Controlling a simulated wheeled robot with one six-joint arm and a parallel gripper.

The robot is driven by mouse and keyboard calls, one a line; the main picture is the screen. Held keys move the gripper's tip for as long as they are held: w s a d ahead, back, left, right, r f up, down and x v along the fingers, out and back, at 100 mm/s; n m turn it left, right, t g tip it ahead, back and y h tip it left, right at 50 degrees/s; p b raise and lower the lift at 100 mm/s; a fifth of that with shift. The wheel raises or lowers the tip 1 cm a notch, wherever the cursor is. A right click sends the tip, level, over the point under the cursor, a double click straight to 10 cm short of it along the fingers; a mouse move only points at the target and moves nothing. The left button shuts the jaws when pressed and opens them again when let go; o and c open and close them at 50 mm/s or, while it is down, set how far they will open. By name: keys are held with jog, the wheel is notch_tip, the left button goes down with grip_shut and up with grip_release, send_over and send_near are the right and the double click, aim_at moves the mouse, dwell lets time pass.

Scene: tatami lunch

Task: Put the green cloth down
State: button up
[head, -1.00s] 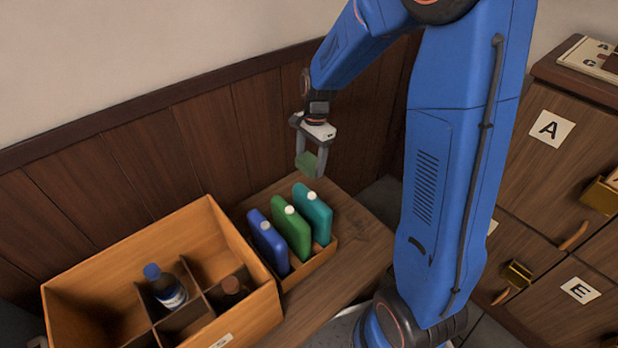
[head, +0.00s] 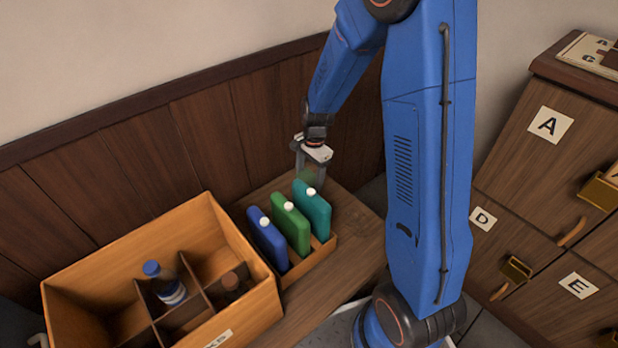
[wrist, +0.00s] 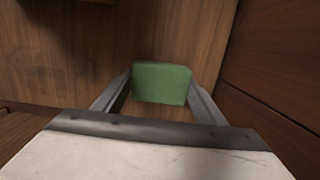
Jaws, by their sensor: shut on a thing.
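The green cloth (wrist: 161,83) is a small folded green block between my fingers in the wrist view. My gripper (wrist: 160,90) is shut on it, with one finger at each side. In the head view my gripper (head: 309,172) points down behind the rack of bottles, near the back of the wooden bench top (head: 345,255). Only a little of the green cloth (head: 307,176) shows there, partly hidden behind the teal bottle. I cannot tell whether the cloth touches the wood under it.
A small wooden rack (head: 310,264) holds a blue (head: 267,240), a green (head: 291,224) and a teal flat bottle (head: 313,212), close in front of my gripper. A divided wooden box (head: 245,318) with bottles stands left. The panelled wall (head: 235,130) is close behind. Bare wood lies right of the rack.

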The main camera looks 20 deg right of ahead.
aim_at(312, 175)
jog(key=shift+f, duration=0.25)
jog(key=o, duration=1.1)
jog(key=shift+o, duration=0.4)
jog(key=shift+s+f, duration=0.15)
jog(key=shift+s, duration=0.05)
notch_tip(312, 175, up, 13)
jog(key=d, duration=0.1)
jog(key=s+d+r+n+t, duration=0.3)
jog(key=s+r+n, duration=0.3)
jog(key=s+r, duration=0.65)
jog(key=s+d+r+n+t+h, duration=0.1)
jog(key=s+n, duration=0.6)
jog(key=s, duration=0.9)
jog(key=shift+d+r+t, duration=0.7)
jog(key=shift+d+r, duration=0.15)
jog(key=shift+d, duration=0.1)
